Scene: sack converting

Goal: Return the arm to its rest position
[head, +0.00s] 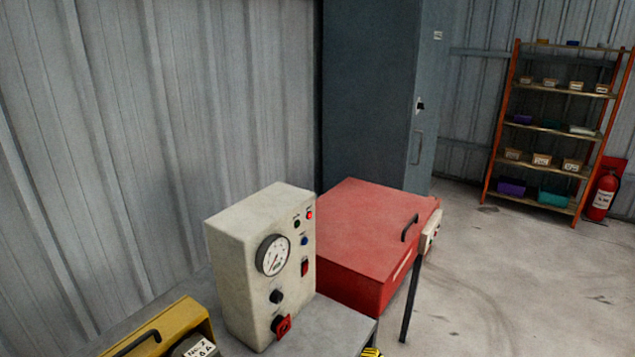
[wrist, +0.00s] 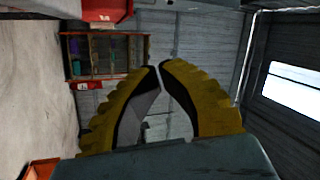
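My gripper (wrist: 156,67) shows in the wrist view, with two yellow, ribbed fingers with dark inner pads. The fingertips come together at the top with almost no gap, and nothing is held between them. The space enclosed below the tips is empty.
A cream control box (head: 240,260) with a gauge stands on a grey bench (head: 345,325). A yellow case (head: 165,330) is at its left and a red lidded box (head: 370,235) behind it. A grey cabinet (head: 370,90), an orange rack (head: 500,130) and an extinguisher (head: 602,195) stand farther back. Floor at right is clear.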

